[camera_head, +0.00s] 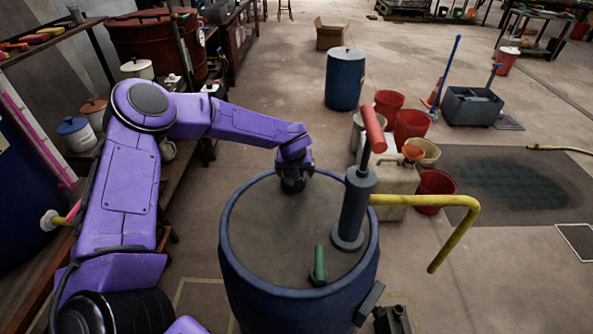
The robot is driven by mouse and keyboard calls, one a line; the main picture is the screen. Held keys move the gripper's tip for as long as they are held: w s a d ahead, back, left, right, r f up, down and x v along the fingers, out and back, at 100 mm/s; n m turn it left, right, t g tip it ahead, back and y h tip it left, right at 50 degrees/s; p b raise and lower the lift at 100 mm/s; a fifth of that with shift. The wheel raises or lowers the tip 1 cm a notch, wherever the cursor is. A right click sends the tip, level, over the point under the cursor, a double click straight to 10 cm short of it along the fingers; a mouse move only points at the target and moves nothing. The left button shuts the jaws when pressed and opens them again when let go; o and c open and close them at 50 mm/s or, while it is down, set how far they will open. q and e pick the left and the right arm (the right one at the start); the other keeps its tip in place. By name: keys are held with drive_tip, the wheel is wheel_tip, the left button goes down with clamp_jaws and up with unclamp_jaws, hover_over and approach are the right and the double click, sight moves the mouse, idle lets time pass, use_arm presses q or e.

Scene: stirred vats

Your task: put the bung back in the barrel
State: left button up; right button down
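The blue barrel (285,310) stands upright in front of me, with a grey-brown top (270,235). A grey pump (355,205) with a red handle (373,128) and a bent yellow spout (455,200) rises from the right side of the top. A small green plug-like piece (319,266) is at the near edge of the top. I cannot tell whether it is the bung. My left gripper (292,186) points down at the far part of the top; its fingers are too dark to read. A dark shape at the bottom edge looks like my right gripper (392,320). No bung hole shows clearly.
Red buckets (410,125) and a pale canister (393,185) stand behind the barrel to the right. A blue drum (345,80) stands farther back. A bench with pots (76,133) lines the left. Floor at the far right is mostly clear.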

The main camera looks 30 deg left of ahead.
use_arm(q)
drive_tip(key=shift+s+a+f, duration=0.15)
drive_tip(key=shift+s+f, duration=0.3)
drive_tip(key=shift+f, duration=0.2)
drive_tip(key=shift+r, duration=0.25)
drive_tip(key=w+v, duration=0.1)
drive_tip(key=v, duration=1.1)
drive_tip(key=shift+s+r, duration=0.15)
drive_tip(key=shift+r, duration=0.4)
